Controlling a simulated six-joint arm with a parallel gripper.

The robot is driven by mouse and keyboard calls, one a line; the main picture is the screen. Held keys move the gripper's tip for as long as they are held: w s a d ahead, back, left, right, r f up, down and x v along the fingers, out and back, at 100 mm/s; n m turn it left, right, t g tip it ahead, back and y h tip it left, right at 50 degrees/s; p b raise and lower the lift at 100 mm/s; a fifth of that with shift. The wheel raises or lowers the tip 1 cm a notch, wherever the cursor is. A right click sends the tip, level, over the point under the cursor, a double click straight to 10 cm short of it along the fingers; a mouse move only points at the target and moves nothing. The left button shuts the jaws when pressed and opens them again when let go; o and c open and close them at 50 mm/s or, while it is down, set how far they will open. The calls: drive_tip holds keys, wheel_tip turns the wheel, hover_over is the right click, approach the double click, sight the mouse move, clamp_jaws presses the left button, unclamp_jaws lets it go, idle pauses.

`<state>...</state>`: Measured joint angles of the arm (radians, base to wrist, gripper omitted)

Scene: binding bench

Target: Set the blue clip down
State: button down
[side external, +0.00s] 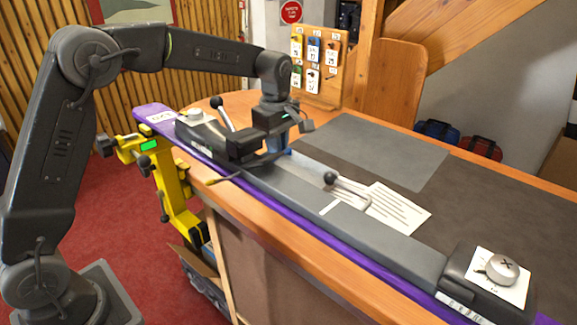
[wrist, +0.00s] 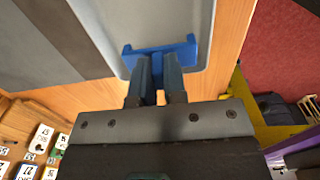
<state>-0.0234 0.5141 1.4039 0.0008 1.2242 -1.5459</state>
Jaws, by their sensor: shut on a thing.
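The blue clip (wrist: 160,49) is between the fingertips of my gripper (wrist: 157,76) in the wrist view, with its wide bar showing beyond them. In the side external view a patch of blue (side external: 278,142) shows below my gripper, partly hidden by it and by the dark clamp in front. My gripper is shut on the clip. In the wrist view the clip is over the edge of a light grey tray (wrist: 200,25). I cannot tell whether the clip touches the tray.
A long grey jig (side external: 375,232) on a purple ski (side external: 330,245) runs along the bench front, with levers (side external: 222,112) standing up. A printed sheet (side external: 397,208) lies behind it. A tag board (side external: 320,65) stands at the back. The grey mat (side external: 375,150) is clear.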

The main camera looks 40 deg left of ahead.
drive_tip(key=shift+w+d+f, duration=0.3)
drive_tip(key=shift+d+f, duration=0.15)
drive_tip(key=shift+d, duration=0.2)
drive_tip(key=shift+w+d+f, duration=0.25)
drive_tip(key=shift+d+f, duration=0.15)
drive_tip(key=shift+d, duration=0.2)
drive_tip(key=shift+f, duration=1.95)
drive_tip(key=c, duration=1.2)
unclamp_jaws()
drive_tip(key=shift+f, duration=0.15)
drive_tip(key=shift+o, duration=0.2)
wheel_tip(320, 180, up, 12)
drive_tip(key=shift+r, duration=0.2)
